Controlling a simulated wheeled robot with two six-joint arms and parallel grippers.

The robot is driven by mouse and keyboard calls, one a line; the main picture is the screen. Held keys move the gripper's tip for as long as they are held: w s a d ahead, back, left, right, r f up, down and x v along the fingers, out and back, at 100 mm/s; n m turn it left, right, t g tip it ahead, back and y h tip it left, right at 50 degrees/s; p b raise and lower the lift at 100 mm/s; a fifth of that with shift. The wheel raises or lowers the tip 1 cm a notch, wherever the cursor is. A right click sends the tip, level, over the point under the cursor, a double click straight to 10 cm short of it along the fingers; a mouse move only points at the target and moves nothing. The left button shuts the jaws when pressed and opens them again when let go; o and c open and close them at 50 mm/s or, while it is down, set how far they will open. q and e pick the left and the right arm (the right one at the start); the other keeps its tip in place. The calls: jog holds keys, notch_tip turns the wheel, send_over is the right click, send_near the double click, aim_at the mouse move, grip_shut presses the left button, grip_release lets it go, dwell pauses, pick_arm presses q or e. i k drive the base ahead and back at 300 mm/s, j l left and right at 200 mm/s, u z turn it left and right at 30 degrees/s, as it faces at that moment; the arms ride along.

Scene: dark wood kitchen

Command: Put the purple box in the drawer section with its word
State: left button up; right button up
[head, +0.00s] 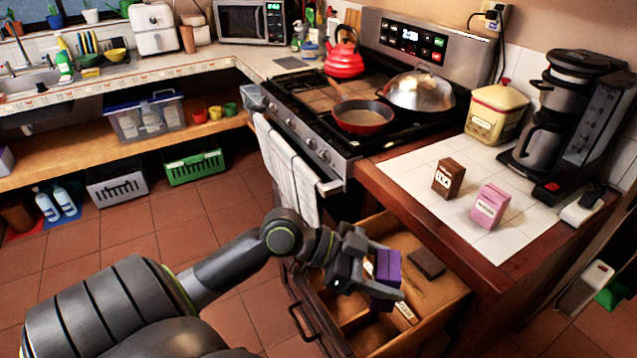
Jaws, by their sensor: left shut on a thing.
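The purple box (387,266) is held in my left gripper (388,280), which is shut on it. The gripper and box are over the open drawer (450,297) under the tiled counter. The box hides part of the drawer's inside. A wooden divider (352,318) shows in the drawer, and a small light label (405,312) lies just below the box; its word is too small to read. A dark flat piece (427,263) is at the drawer's back. My right gripper is not in view.
A brown box marked TEA (448,178) and a pink box (489,206) stand on the tiled counter (420,178) above the drawer. A coffee maker (565,130) and yellow canister (496,112) are behind them. The stove (330,150) is left of the counter.

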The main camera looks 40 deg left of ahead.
aim_at(337, 303)
jog(key=k+u, duration=0.15)
jog(key=u, duration=0.2)
jog(key=k+u, duration=0.2)
jog(key=u, duration=0.15)
jog(key=k+j+u, duration=0.15)
jog(key=u, duration=0.15)
jog(key=i+l+u, duration=0.15)
jog(key=u, duration=1.35)
jog(key=l, duration=1.05)
jog(key=k+l, duration=0.1)
jog(key=l, duration=0.9)
jog(key=l+u, duration=0.1)
jog(key=l, duration=0.95)
jog(key=k+l, duration=0.15)
jog(key=l, duration=0.85)
